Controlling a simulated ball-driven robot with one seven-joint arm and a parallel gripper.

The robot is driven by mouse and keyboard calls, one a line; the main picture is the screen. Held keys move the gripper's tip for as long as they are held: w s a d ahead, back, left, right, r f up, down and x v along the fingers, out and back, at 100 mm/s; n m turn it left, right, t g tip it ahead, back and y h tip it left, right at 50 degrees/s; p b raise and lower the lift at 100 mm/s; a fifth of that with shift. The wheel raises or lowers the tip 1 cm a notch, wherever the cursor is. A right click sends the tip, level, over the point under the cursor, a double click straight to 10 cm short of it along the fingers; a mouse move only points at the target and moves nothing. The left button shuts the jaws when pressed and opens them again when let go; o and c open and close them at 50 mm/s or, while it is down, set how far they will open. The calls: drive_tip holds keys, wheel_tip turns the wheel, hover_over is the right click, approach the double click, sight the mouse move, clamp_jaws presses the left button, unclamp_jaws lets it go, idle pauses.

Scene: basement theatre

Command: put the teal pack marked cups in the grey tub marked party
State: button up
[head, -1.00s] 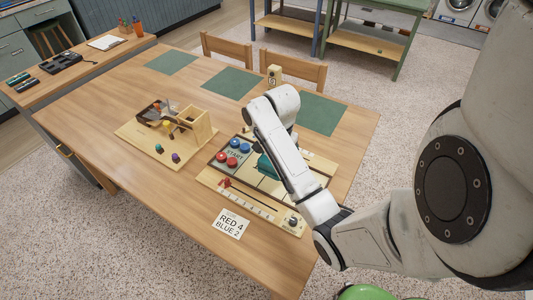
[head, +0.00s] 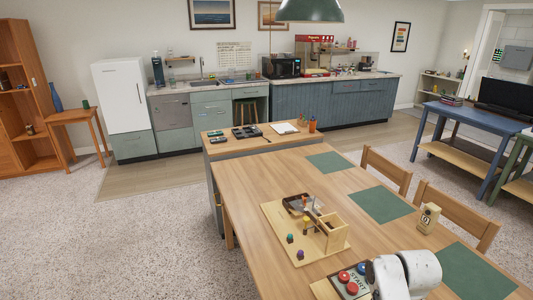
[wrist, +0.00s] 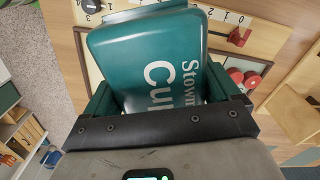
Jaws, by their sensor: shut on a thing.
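The teal pack (wrist: 140,50), with white letters reading "Stow…" and "Cu…", fills the middle of the wrist view. My gripper (wrist: 162,98) is shut on it, with a jaw at each side of its near end. The board and the table show behind the pack. In the head view only part of my white arm shows at the bottom right; the gripper and the pack are out of that frame. I make out no grey tub marked party in either view.
The wooden table (head: 262,190) holds a wooden toy board (head: 285,245), green mats (head: 381,204) and a game board marked START (head: 352,284). Chairs (head: 385,168) stand along its far side. A blue bench (head: 470,124) is at right. Speckled floor at left is clear.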

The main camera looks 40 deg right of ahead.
drive_tip(key=w+a+f+n, duration=0.2)
drive_tip(key=w+a+n, duration=0.3)
drive_tip(key=a, duration=0.4)
drive_tip(key=w+a+f+n+b, duration=0.1)
drive_tip(key=w+a+n, duration=0.4)
drive_tip(key=a, duration=0.5)
drive_tip(key=w+a+f+n+b, duration=0.1)
drive_tip(key=w+a+f+n, duration=0.2)
drive_tip(key=a, duration=0.6)
drive_tip(key=w+n, duration=0.2)
drive_tip(key=n, duration=0.1)
drive_tip(key=shift+a+f+n, duration=0.2)
drive_tip(key=shift+f+n, duration=0.05)
drive_tip(key=shift+n, duration=0.05)
drive_tip(key=shift+d, duration=0.1)
